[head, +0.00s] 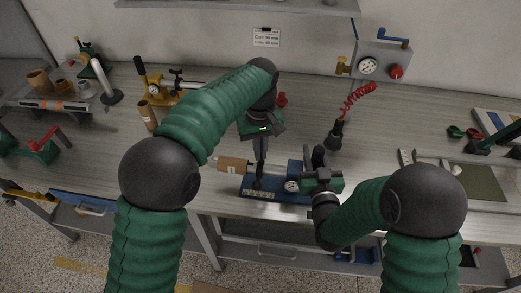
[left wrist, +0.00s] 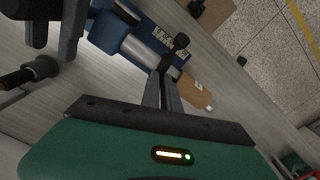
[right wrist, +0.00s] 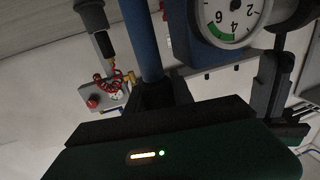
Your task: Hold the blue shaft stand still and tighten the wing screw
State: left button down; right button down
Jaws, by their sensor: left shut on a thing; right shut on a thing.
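The blue shaft stand (head: 280,196) sits near the front edge of the bench, with a round gauge (head: 291,186) on it. A silver shaft with a brown roll (head: 233,164) sticks out to its left. My left gripper (head: 259,180) points down and is shut on the black wing screw (left wrist: 181,41) at the stand, beside the shaft. My right gripper (head: 309,175) is shut on the stand's right part. In the right wrist view, its blue part (right wrist: 140,40) runs down to the fingers, with the gauge (right wrist: 230,18) close by. The fingers partly hide both grips.
A dark tool on a red coiled hose (head: 357,96) stands behind the stand. A wall box with a gauge (head: 368,66) is at the back. A yellow device (head: 155,88) stands back left. A green-grey tray (head: 470,182) lies at right. The bench between is mostly clear.

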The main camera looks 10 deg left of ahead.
pick_arm(q)
jog(key=m, duration=0.5)
jog(key=shift+m, duration=0.3)
jog(key=m, duration=0.9)
jog(key=shift+m, duration=2)
jog(key=c, duration=1.6)
grip_release()
notch_tip(320, 180, up, 12)
